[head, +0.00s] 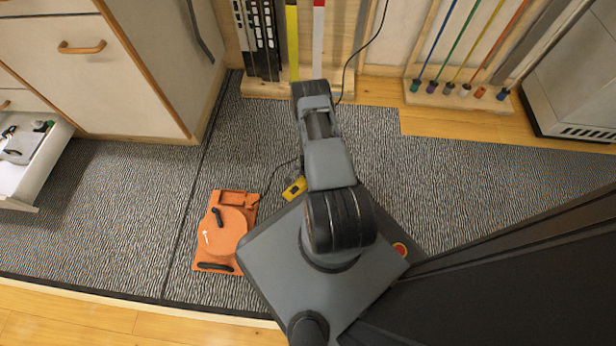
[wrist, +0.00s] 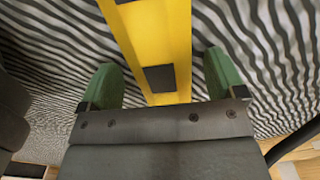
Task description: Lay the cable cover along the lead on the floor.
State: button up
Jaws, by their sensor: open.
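The cable cover (wrist: 150,35) appears to be the long yellow strip with black patches. In the wrist view it runs between the two green fingers of my gripper (wrist: 162,62), with a gap on each side. My gripper is open and does not hold it. In the head view a yellow strip (head: 292,40) stands upright in the wall rack, just beyond the end of my arm, and my fingers are hidden there. The dark lead (head: 368,42) hangs down the wall to the floor. A thin dark cable (head: 273,176) also shows by the orange unit; my arm hides what lies between.
The orange unit (head: 222,232) lies on the striped mat (head: 135,200) left of my base, with a small yellow item (head: 294,188) near it. An open drawer (head: 32,165) juts out at left. A rack of coloured rods (head: 465,95) stands at right. The left mat is clear.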

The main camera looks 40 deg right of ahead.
jog(key=w+a+r+n+p, duration=0.2)
jog(key=w+r+n, duration=0.1)
jog(key=r, duration=1.1)
jog(key=w+a+r+n+t+p, duration=0.1)
jog(key=w+a+r+n+p, duration=0.15)
jog(key=r, duration=1.15)
jog(key=w+a+r+n+p, duration=0.1)
jog(key=w+a+r+n, duration=0.15)
jog(key=r, duration=1.15)
jog(key=s+a+r+n, duration=0.4)
jog(key=s+r, duration=0.3)
jog(key=r, duration=0.2)
jog(key=s+a+r+n+t, duration=0.1)
jog(key=s+a+r+n, duration=0.3)
jog(key=s+a+r, duration=0.3)
notch_tip(320, 180, up, 3)
jog(key=shift+s+f+t, duration=0.2)
jog(key=shift+s+t, duration=0.1)
jog(key=shift+r, duration=0.1)
